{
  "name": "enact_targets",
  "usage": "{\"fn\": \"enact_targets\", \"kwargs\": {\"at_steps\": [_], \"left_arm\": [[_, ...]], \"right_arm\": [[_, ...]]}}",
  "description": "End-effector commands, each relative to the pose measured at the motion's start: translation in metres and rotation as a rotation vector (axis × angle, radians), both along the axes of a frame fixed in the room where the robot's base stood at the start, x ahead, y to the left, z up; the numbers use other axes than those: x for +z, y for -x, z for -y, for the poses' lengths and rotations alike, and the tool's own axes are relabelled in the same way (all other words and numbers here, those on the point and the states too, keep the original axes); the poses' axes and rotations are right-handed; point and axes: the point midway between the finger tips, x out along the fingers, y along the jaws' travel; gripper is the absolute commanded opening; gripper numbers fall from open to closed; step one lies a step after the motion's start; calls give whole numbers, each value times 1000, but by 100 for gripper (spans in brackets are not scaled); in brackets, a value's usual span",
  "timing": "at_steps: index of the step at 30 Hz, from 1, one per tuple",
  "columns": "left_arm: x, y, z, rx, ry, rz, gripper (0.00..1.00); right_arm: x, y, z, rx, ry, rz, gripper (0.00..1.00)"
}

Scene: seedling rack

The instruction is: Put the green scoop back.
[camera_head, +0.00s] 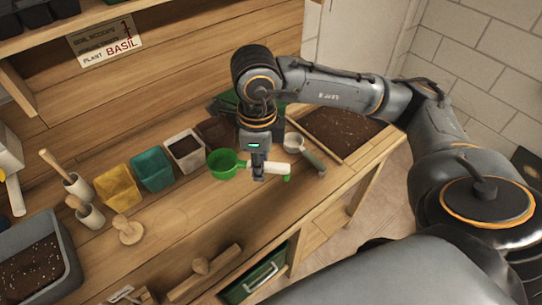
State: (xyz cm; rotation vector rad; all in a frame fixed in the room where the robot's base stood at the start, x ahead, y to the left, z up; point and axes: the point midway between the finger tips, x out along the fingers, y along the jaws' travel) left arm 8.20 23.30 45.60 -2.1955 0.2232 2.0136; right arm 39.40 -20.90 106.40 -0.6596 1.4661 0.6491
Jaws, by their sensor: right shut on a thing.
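The green scoop (222,164) has a round green bowl pointing left and a pale handle running right. My right gripper (258,174) comes down from above and is shut on the scoop near where bowl and handle meet. The scoop appears held just above the wooden bench (185,215); I cannot tell whether it touches the top. Part of it is hidden behind the fingers. My left gripper is out of view.
Behind stand a soil-filled white pot (170,141), a teal pot (152,170) and a yellow pot (117,188). A soil tray (375,134) is at right. A wooden tamper (128,232) stands left.

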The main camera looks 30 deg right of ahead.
Motion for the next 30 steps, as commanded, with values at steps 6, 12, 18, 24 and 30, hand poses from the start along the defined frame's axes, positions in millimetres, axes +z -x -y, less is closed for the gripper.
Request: {"fn": "enact_targets", "kwargs": {"at_steps": [6, 12, 18, 24, 30], "left_arm": [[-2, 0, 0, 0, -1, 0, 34], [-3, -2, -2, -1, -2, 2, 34], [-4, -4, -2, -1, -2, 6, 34], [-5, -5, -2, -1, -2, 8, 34], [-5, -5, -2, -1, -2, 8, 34]], "right_arm": [[3, -3, 6, -583, -4, 2, 0], [5, -5, 12, -1124, -6, 3, 0], [8, -7, 18, -1660, -8, 4, 0], [10, -8, 23, -2089, -7, 6, 0], [11, -9, 26, -2301, -7, 6, 0]]}}
